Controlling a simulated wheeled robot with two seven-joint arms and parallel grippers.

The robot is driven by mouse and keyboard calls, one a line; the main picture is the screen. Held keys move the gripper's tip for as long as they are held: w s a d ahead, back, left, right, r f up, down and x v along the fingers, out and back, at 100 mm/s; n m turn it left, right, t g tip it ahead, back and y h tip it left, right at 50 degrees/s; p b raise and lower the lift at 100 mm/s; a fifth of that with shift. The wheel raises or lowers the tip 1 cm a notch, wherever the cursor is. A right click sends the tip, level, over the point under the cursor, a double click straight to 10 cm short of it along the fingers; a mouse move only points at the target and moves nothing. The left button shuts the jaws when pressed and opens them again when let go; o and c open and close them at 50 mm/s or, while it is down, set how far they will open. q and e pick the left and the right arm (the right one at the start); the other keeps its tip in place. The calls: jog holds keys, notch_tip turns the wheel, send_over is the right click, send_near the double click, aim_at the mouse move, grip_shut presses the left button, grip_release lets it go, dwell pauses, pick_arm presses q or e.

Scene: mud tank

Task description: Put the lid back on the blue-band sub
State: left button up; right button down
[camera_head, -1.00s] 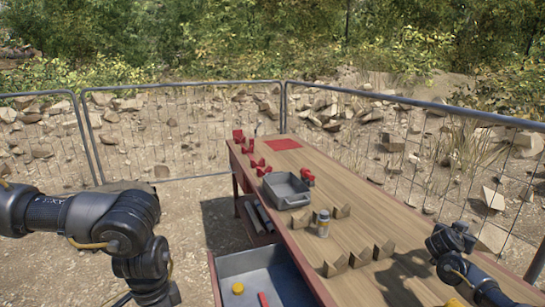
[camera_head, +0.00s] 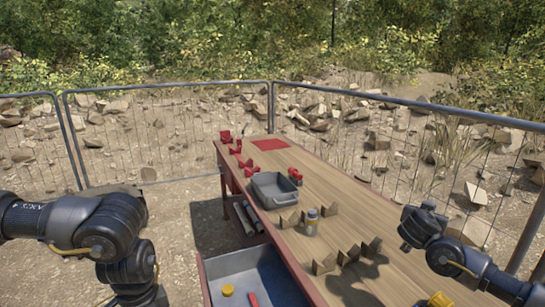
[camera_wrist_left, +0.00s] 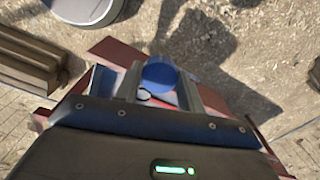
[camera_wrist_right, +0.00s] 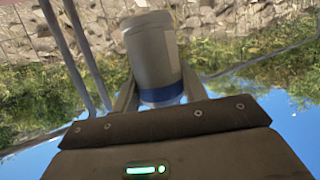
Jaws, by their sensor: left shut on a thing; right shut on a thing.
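In the left wrist view my left gripper (camera_wrist_left: 162,92) is shut on a round blue lid (camera_wrist_left: 160,75). In the right wrist view my right gripper (camera_wrist_right: 157,98) is shut on a grey cylindrical sub (camera_wrist_right: 150,50) with a blue band near the fingers. I cannot tell from this angle whether that end is open. The lid and the sub are apart, one in each hand. In the head view my arms show at left and right, but the fingers, lid and sub do not show clearly.
The wooden table (camera_head: 352,225) carries a grey bin (camera_head: 277,203), a grey bottle-like sub (camera_head: 312,224), several wooden cradles, red parts and a red mat (camera_head: 269,144). An open drawer (camera_head: 245,268) holds a yellow disc (camera_head: 228,290) and a red piece (camera_head: 253,299). A mesh fence surrounds the place.

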jog(key=s+a+r+n+t+y, duration=0.1)
jog(key=s+a+n+y, duration=0.2)
jog(key=a, duration=0.6)
jog(key=s+a+r+n+t+y, duration=0.1)
jog(key=s+a+r+n+y, duration=0.1)
jog(key=s+a, duration=0.4)
jog(key=s+a+r+n+t+y, duration=0.2)
jog(key=s+a+y, duration=0.3)
jog(key=a, duration=0.8)
jog(key=shift+n, duration=0.9)
jog(key=shift+s+f, duration=0.1)
jog(key=s+a+f+n+g+y, duration=0.1)
jog(key=s+a+f+n+y, duration=0.3)
jog(key=a+f, duration=0.3)
jog(key=s+a+f+n+g+y, duration=0.2)
jog(key=s+a+f+n+y, duration=0.2)
jog(key=a+f, duration=0.4)
jog(key=shift+s+a+y, duration=0.3)
jog(key=shift+a+y, duration=0.35)
jog(key=shift+y, duration=0.15)
